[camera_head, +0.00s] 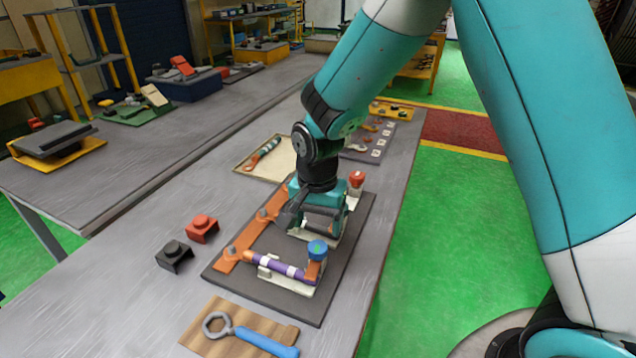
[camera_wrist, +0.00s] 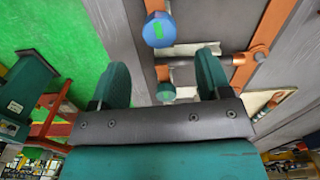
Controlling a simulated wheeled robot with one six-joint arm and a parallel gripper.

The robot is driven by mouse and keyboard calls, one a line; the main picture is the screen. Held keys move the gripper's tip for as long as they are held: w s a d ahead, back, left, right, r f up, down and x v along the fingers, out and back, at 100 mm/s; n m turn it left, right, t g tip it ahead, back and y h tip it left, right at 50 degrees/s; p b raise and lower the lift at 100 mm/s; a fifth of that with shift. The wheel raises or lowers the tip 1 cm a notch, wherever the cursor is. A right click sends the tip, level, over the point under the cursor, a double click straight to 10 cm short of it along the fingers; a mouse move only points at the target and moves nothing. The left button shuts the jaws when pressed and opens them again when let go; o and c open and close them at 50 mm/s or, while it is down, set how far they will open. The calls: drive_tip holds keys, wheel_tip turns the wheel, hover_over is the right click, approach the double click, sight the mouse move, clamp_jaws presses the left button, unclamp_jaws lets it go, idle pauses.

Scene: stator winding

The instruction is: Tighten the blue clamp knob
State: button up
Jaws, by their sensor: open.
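The blue clamp knob (camera_head: 318,248) sits on an orange clamp at the near right end of a purple cylinder (camera_head: 280,264) with white bands, on the dark fixture board (camera_head: 223,279). My gripper (camera_head: 322,228) is over the middle of the board, behind the blue knob in the head view. In the wrist view, my gripper (camera_wrist: 162,75) is open, with its two fingers apart. The blue knob (camera_wrist: 158,30) shows just beyond the fingertips, apart from them. A green knob (camera_wrist: 166,92) shows between the fingers. The middle station is mostly hidden by my gripper in the head view.
A red knob (camera_head: 356,178) stands at the board's far end. A red block (camera_head: 201,228) and a black block (camera_head: 174,255) lie left of the board. A blue wrench (camera_head: 252,335) lies on a wooden board in front. A tan tray (camera_head: 281,170) with a tool is behind.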

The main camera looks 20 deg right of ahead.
sight(317, 246)
wheel_tip(317, 246, up, 11)
drive_tip(key=b, duration=0.1)
drive_tip(key=shift+r, duration=0.1)
idle(0.4)
drive_tip(key=s+a+r+n+y, duration=0.2)
drive_tip(key=s+n, duration=0.5)
drive_tip(key=s, duration=0.3)
drive_tip(key=s+a+r+n+y, duration=0.1)
drive_tip(key=s+r+n+y, duration=0.1)
drive_tip(key=s+n, duration=0.6)
drive_tip(key=s, duration=0.3)
drive_tip(key=shift+s+a+r, duration=0.25)
drive_tip(key=shift+s+a, duration=0.05)
drive_tip(key=shift+a, duration=0.05)
